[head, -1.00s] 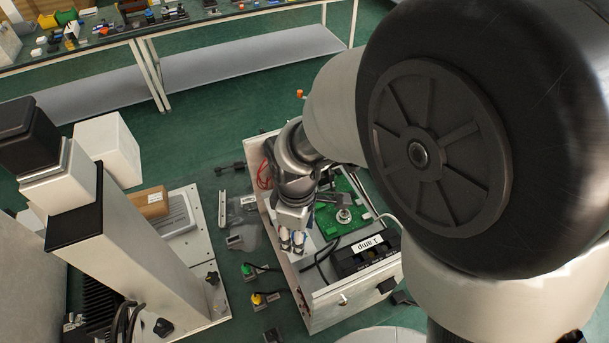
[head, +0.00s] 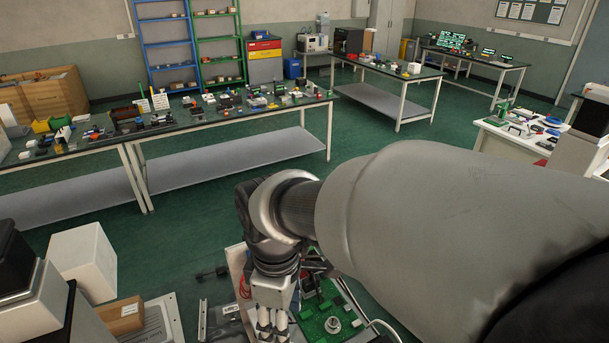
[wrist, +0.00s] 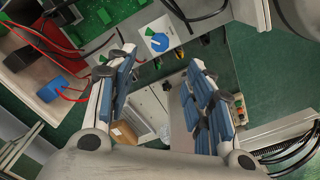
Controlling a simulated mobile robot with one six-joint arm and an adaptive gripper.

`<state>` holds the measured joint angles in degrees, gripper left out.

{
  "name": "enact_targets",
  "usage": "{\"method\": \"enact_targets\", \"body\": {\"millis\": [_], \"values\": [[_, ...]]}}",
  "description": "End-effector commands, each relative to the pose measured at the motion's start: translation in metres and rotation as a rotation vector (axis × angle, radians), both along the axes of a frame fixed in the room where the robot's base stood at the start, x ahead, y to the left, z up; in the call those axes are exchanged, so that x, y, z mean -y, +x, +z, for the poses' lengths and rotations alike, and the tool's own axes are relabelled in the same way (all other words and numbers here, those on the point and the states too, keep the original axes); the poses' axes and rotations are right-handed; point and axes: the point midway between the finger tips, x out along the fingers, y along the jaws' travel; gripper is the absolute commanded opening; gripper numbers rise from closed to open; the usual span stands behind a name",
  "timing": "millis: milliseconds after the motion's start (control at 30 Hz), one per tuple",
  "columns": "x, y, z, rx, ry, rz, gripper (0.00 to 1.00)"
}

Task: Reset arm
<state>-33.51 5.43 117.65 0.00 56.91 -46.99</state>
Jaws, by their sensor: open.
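My gripper (head: 272,328) shows at the bottom of the head view, hanging from my arm, which crosses to the right edge. Its fingertips run close to the lower frame edge there. It is over the left part of an open equipment box, beside a green circuit board (head: 318,312). In the wrist view my gripper (wrist: 160,82) has its two blue-padded fingers spread wide apart. Nothing is held between them.
A white panel with a blue knob (wrist: 159,43) lies beyond the fingers in the wrist view. Red wires (wrist: 50,45) run at left. A cardboard box (head: 119,316) stands at lower left. A long workbench (head: 100,143) with small parts stands behind, with clear green floor before it.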

Motion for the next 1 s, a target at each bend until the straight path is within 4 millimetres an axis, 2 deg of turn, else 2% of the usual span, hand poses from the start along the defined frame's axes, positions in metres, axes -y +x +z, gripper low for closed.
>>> {"method": "enact_targets", "body": {"millis": [267,367,467,533,700,833,1000], "values": [[0.002,0.0,0.0,0.002,0.002,-0.008,0.48],[0.015,0.0,0.005,0.022,0.014,-0.077,0.48],[0.046,-0.004,0.013,0.063,0.042,-0.239,0.48],[0.074,-0.011,0.019,0.103,0.071,-0.4,0.48],[0.14,-0.041,0.021,0.204,0.153,-0.826,0.48],[0.174,-0.067,0.015,0.271,0.213,-1.101,0.48],[0.197,-0.088,0.006,0.326,0.269,-1.324,0.48]]}}
